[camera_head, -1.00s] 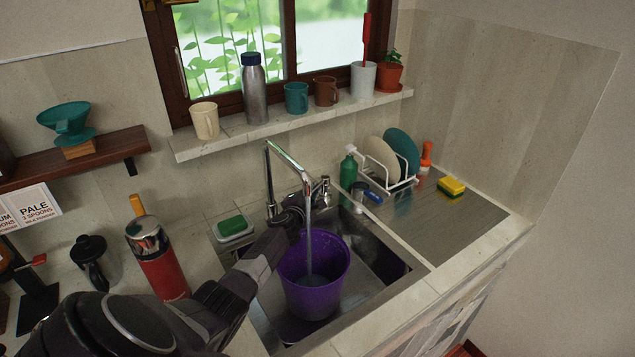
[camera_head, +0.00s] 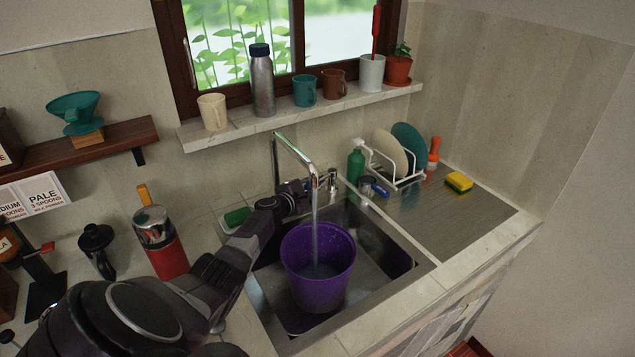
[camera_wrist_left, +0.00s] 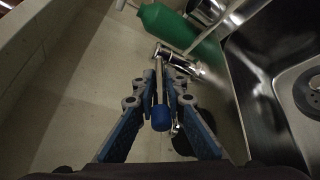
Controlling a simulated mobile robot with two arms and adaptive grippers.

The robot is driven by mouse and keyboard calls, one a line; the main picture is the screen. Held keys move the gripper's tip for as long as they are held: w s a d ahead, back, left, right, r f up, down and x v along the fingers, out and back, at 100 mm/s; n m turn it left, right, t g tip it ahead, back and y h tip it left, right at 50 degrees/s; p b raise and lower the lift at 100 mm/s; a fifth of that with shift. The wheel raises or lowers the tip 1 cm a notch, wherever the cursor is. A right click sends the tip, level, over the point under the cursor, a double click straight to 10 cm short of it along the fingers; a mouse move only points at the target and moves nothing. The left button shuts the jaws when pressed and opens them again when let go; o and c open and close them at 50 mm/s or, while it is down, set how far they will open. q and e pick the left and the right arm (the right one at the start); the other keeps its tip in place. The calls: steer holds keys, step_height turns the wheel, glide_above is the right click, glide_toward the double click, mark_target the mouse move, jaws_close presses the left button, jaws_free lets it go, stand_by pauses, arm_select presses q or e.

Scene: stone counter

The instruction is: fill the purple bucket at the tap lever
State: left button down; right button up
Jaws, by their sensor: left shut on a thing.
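The purple bucket (camera_head: 303,285) stands upright in the sink under the tap spout (camera_head: 296,152). A stream of water runs from the spout into the bucket, and water shows inside it, below the rim. My left gripper (camera_head: 308,190) is behind the bucket, at the base of the tap. In the left wrist view my left gripper (camera_wrist_left: 159,88) is shut on the tap lever (camera_wrist_left: 160,118), a thin metal rod with a blue end between the fingers. In the head view my gripper mostly hides the lever. My right gripper is in neither view.
The sink (camera_head: 262,290) has a steel drainboard (camera_head: 440,225) at its right with a dish rack and a yellow sponge (camera_head: 458,182). A green bottle (camera_head: 356,165) stands behind the sink. A red flask (camera_head: 163,245) stands on the counter beside my left arm.

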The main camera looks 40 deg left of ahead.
arm_select(q)
steer(key=c, duration=2)
jaws_free()
steer(key=shift+s, duration=0.15)
steer(key=shift+s+r, duration=0.1)
steer(key=shift+s, duration=0.5)
steer(key=shift+v, duration=5.25)
steer(key=shift+d, duration=0.15)
